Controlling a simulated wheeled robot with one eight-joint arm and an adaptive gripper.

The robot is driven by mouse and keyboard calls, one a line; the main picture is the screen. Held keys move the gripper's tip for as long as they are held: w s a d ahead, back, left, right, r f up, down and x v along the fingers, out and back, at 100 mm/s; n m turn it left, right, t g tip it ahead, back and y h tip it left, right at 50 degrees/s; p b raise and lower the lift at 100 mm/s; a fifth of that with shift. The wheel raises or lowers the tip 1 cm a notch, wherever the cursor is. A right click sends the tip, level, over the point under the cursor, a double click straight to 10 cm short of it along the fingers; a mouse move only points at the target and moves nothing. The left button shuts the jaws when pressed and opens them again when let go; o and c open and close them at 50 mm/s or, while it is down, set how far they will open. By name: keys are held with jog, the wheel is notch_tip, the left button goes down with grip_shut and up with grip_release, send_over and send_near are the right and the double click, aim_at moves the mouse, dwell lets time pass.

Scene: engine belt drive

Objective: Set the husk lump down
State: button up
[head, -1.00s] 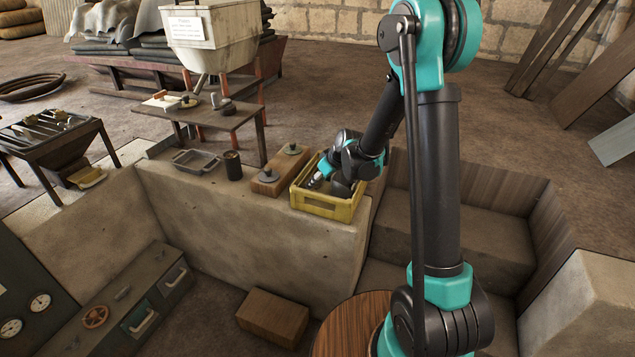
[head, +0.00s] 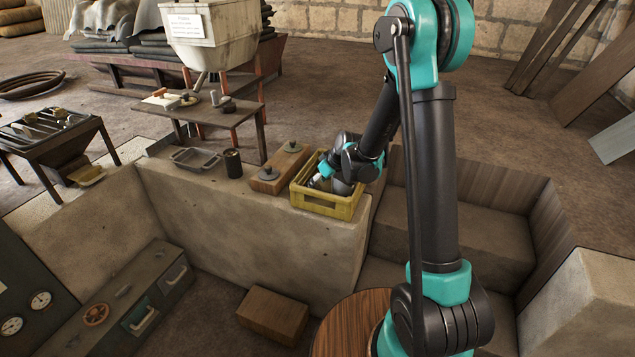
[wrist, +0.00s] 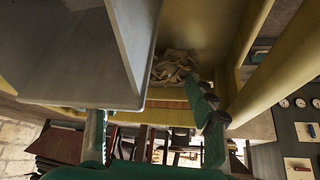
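A pale, crumpled lump (wrist: 172,68), which looks like the husk lump, lies inside the yellow crate (head: 325,208), low between its walls in the wrist view. My gripper (wrist: 155,120) is in or just over the crate, and its two fingers stand wide apart. Nothing clearly shows clamped between them. The lump is beyond the fingertips, apart from them. A grey, box-like metal piece (wrist: 75,60) fills the upper left of the wrist view, close to the left finger. In the head view my gripper (head: 318,180) partly hides the crate's inside, and the lump cannot be made out there.
The crate stands at the right end of a stone ledge (head: 240,225). Left of it are a wooden block with two knobs (head: 268,182), a dark can (head: 233,163) and a grey tray (head: 195,160). A low table (head: 215,117) stands behind.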

jog(key=shift+r, duration=0.6)
jog(key=v, duration=1.2)
jog(key=s+d+f+m+h, duration=0.2)
jog(key=s+d+m, duration=0.3)
jog(key=s+d, duration=0.4)
jog(key=s+d+f+m+h, duration=0.3)
jog(key=s+d, duration=0.6)
jog(key=s, duration=0.7)
jog(key=shift+s+m, duration=0.15)
jog(key=shift+m, duration=0.75)
jog(key=shift+f, duration=0.1)
jog(key=shift+c, duration=0.2)
